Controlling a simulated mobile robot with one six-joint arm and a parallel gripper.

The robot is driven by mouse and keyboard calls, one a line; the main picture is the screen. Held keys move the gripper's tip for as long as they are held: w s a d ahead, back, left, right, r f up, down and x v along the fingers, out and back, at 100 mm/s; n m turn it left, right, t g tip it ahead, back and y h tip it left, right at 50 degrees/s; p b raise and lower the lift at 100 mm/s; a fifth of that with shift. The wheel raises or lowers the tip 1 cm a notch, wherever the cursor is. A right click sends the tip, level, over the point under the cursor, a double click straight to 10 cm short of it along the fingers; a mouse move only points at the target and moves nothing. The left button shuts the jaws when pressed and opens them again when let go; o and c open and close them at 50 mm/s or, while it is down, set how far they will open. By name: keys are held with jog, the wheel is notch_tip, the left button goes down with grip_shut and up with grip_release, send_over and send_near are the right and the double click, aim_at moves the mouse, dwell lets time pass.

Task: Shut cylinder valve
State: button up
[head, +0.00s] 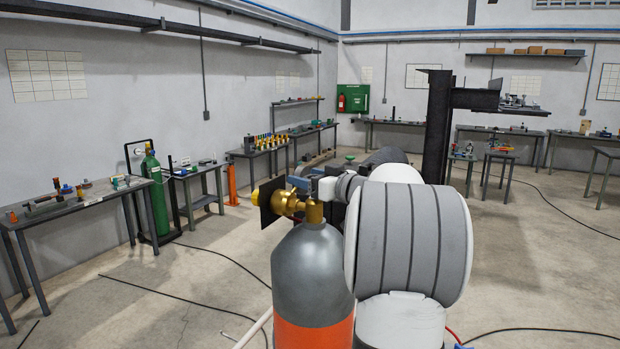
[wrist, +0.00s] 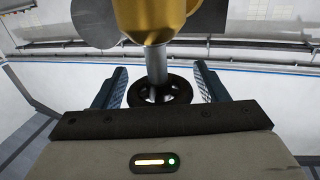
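A grey gas cylinder (head: 312,262) with an orange lower band stands upright in front of me in the head view. A brass valve body (head: 314,212) sits on its top. In the wrist view, a metal stem (wrist: 157,66) runs from the brass body (wrist: 155,18) to a black round handwheel (wrist: 160,97). My gripper (wrist: 160,88) is open, with one blue finger on each side of the handwheel. Narrow gaps seem to show between fingers and wheel.
A dark plate (head: 268,203) and a round yellow part (head: 262,197) stand out left of the valve. A green cylinder (head: 154,195) stands at the left between workbenches. A dark steel post (head: 437,125) rises behind my arm. Hoses cross the otherwise open floor.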

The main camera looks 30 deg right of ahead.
jog(key=c, duration=0.8)
jog(key=shift+c, duration=0.2)
